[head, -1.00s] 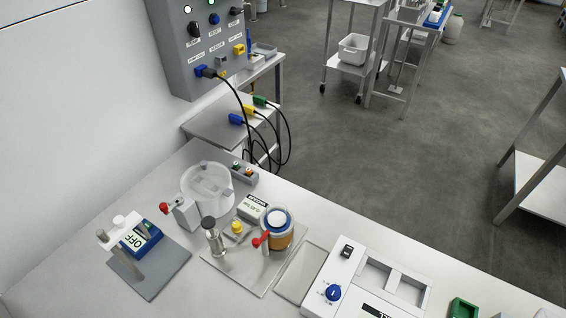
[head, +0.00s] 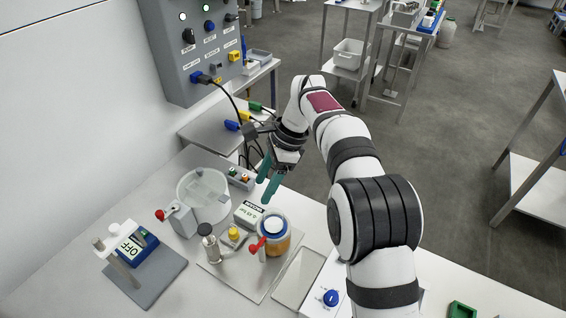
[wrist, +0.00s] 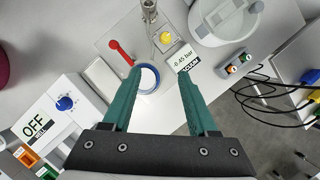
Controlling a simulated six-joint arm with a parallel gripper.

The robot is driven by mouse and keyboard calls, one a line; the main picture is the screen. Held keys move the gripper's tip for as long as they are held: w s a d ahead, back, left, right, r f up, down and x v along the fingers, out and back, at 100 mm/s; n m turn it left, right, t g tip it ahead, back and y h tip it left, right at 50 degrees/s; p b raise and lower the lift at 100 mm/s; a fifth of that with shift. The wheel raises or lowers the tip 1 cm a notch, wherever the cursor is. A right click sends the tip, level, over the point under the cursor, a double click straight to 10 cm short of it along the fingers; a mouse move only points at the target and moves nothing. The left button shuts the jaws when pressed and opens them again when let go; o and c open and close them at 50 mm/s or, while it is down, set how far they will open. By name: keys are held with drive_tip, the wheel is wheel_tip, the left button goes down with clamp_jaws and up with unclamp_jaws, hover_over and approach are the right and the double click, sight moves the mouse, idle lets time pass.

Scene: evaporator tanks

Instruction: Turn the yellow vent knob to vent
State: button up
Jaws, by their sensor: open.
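The yellow vent knob (head: 235,233) sits on the light plate on the bench, between the metal fitting and the amber jar. It also shows in the wrist view (wrist: 166,37), beyond the fingertips. My gripper (head: 266,182) is above the bench, behind and to the right of the knob, with teal fingers pointing down. In the wrist view (wrist: 159,75) the fingers are apart with nothing between them. The vacuum gauge (head: 249,213) stands just behind the knob and reads -0.45 bar in the wrist view.
The amber jar (head: 274,242) with a red-handled valve (head: 257,245) stands right of the knob. The metal fitting (head: 210,242) stands left of it. A clear round vessel (head: 203,192) stands behind. A small button box (head: 240,178) is near my gripper.

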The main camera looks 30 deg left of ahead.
sight(234, 231)
drive_tip(key=x, duration=0.6)
drive_tip(key=a+x, duration=0.1)
drive_tip(key=x, duration=1.1)
drive_tip(key=shift+s+a+r, duration=0.1)
drive_tip(key=shift+a+r, duration=0.1)
drive_tip(key=shift+a, duration=0.25)
clamp_jaws()
